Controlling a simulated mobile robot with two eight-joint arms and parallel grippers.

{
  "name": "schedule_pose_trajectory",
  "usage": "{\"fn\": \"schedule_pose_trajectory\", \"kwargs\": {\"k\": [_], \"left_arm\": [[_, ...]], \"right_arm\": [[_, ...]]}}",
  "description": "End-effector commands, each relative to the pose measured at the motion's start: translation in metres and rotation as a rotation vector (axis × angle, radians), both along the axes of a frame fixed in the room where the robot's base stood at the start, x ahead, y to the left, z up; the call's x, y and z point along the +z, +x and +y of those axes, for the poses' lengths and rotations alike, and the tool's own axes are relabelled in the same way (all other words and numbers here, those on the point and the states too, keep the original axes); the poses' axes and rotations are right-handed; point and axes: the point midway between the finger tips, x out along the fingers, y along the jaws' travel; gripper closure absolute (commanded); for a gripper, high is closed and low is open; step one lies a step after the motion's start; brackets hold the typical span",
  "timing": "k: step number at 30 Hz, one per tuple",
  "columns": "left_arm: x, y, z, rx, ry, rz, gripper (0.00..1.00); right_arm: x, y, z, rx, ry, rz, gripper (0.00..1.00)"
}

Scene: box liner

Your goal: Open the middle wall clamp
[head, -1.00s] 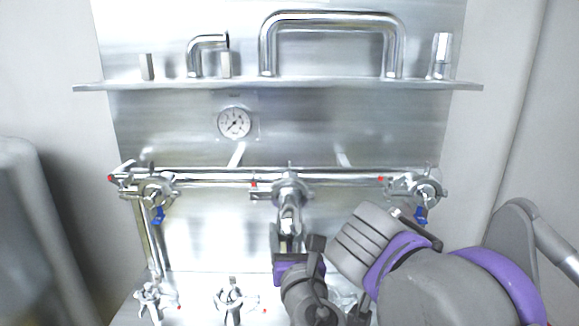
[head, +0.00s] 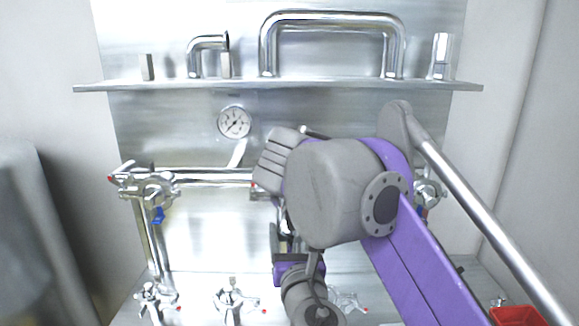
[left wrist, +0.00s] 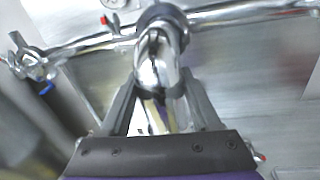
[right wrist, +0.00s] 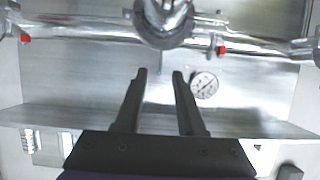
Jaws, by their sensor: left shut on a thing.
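The middle wall clamp (left wrist: 163,18) is a dark metal ring on the wall pipe at the top of the left wrist view. It also shows at the top of the right wrist view (right wrist: 163,22). My left gripper (left wrist: 157,88) is shut on the shiny pipe piece (left wrist: 153,62) that hangs below this clamp. My right gripper (right wrist: 159,76) is open and empty, its fingertips apart from the clamp. In the head view my right arm hides the middle clamp and the right fingertips. My left gripper (head: 287,248) shows just below that arm.
The left wall clamp (head: 152,188) and the right wall clamp (head: 430,190) sit on the same horizontal pipe. A pressure gauge (head: 234,122) is on the steel panel under a shelf (head: 300,85) with handles. Several clamps (head: 236,300) lie below; a red bin (head: 515,316) is bottom right.

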Motion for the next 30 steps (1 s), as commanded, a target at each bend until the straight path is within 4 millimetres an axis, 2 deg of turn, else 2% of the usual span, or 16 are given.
{"fn": "schedule_pose_trajectory", "kwargs": {"k": [3, 9, 20, 26, 27, 30], "left_arm": [[0.0, 0.0, 0.0, -0.001, 0.0, 0.0, 1.0], [0.0, 0.0, 0.0, -0.001, 0.0, 0.001, 1.0], [0.0, 0.0, 0.0, -0.001, 0.0, 0.001, 1.0], [0.0, 0.0, 0.0, -0.001, 0.0, 0.001, 1.0], [0.0, 0.0, 0.0, -0.001, 0.0, 0.001, 1.0], [0.0, 0.0, 0.0, -0.001, 0.0, 0.001, 1.0]], "right_arm": [[-0.009, 0.021, -0.001, -0.003, 0.001, 0.0, 0.61], [-0.017, 0.039, 0.0, -0.002, 0.001, 0.001, 0.61], [-0.019, 0.043, 0.0, 0.0, 0.001, 0.001, 0.61], [-0.019, 0.043, 0.0, 0.0, 0.001, 0.001, 0.97], [-0.019, 0.043, 0.0, 0.0, 0.001, 0.001, 1.0], [-0.019, 0.043, 0.0, 0.0, 0.001, 0.001, 1.0]]}}
